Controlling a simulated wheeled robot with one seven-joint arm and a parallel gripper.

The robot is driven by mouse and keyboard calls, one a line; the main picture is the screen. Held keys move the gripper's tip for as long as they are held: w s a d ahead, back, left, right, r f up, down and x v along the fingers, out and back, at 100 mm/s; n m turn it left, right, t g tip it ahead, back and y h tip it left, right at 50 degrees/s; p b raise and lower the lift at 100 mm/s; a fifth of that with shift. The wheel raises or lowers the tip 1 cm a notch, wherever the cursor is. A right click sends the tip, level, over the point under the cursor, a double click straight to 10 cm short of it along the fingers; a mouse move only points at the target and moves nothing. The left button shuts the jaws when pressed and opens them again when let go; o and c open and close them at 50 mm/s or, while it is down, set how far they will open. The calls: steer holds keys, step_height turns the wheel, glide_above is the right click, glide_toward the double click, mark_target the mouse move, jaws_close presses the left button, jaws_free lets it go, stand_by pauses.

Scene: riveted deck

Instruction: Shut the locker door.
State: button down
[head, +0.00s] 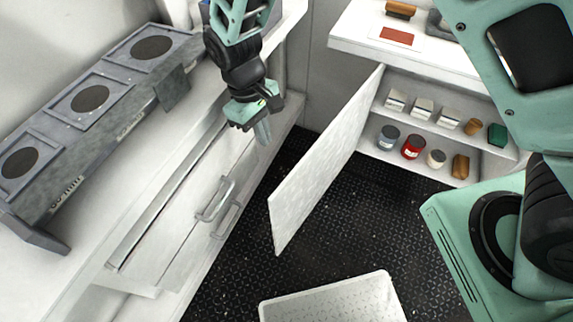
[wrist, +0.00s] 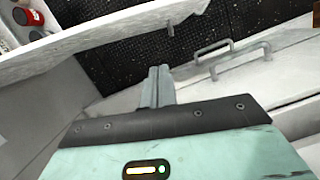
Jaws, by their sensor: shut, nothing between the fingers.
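The locker door (head: 325,160) is a speckled white panel standing open in the head view. It juts out from the left end of the shelved locker (head: 440,116), whose inside is exposed. In the wrist view the door (wrist: 100,38) crosses the upper left. My gripper (head: 264,132) is to the left of the door in the head view, with its fingers pointing down. Its fingers are together and empty, and show in the wrist view (wrist: 158,86). I see no contact between fingers and door.
Boxes (head: 422,110) and several cans, one red (head: 413,147), stand on the locker shelves. Left is a counter with a burner unit (head: 90,98) and handled fronts (head: 215,205). A pale panel (head: 335,300) lies low in front. Dark floor (head: 360,220) between is clear.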

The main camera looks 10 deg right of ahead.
steer(key=s+d+f+p, duration=0.3)
steer(key=s+d+f, duration=0.1)
steer(key=f, duration=0.6)
steer(key=shift+s+f+p, duration=0.2)
steer(key=shift+f+p, duration=0.05)
steer(key=shift+p, duration=0.15)
steer(key=shift+d, duration=0.1)
